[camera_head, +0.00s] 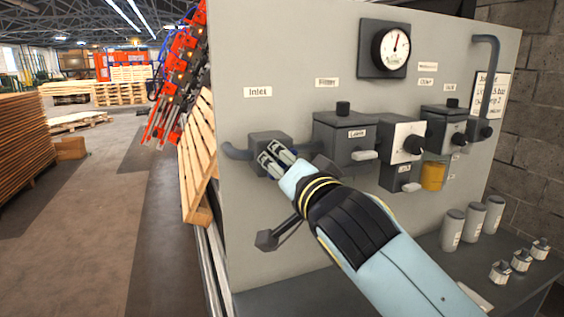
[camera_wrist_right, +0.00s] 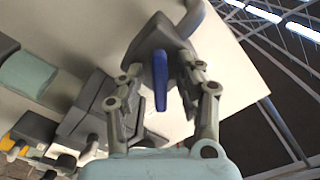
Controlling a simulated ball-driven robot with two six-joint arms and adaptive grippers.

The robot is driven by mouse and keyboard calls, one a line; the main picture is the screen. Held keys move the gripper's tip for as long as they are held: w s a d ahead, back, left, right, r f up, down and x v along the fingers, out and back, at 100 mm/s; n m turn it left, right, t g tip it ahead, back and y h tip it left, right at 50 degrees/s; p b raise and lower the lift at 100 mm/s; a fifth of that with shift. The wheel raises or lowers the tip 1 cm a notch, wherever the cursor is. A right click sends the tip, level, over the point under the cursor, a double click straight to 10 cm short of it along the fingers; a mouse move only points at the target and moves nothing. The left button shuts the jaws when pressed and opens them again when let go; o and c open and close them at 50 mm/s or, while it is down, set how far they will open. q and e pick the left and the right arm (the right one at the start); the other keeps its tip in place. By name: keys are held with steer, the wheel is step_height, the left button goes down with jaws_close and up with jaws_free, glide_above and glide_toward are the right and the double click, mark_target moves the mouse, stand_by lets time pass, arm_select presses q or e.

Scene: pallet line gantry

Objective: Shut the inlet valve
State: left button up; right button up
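The inlet valve is a grey block (camera_head: 262,142) on the panel below the "Inlet" label (camera_head: 258,91), with a grey pipe entering from its left. My right gripper (camera_head: 272,158) is in front of it and partly covers it. In the right wrist view, the valve body (camera_wrist_right: 158,40) carries a flat blue handle (camera_wrist_right: 160,75). The two fingers of my right gripper (camera_wrist_right: 163,82) stand apart on either side of the handle. Gaps show between the handle and each finger, so it is not gripped. My left gripper is not in view.
Other grey valve boxes (camera_head: 345,145), a gauge (camera_head: 394,48) and a yellow cup (camera_head: 433,175) are to the right on the panel (camera_head: 290,60). Grey cylinders (camera_head: 472,225) stand on the ledge. A dark jointed piece (camera_head: 268,240) is below my gripper. A wooden pallet (camera_head: 196,155) leans at left.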

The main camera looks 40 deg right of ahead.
jaws_close()
steer(key=shift+n, duration=0.5)
steer(key=n, duration=0.3)
steer(key=shift+n+p, duration=0.3)
steer(key=shift+p, duration=0.05)
steer(key=n+p, duration=0.1)
steer(key=n, duration=0.3)
steer(key=shift+f, duration=0.1)
steer(key=shift+n, duration=0.4)
jaws_free()
steer(key=v, duration=1.2)
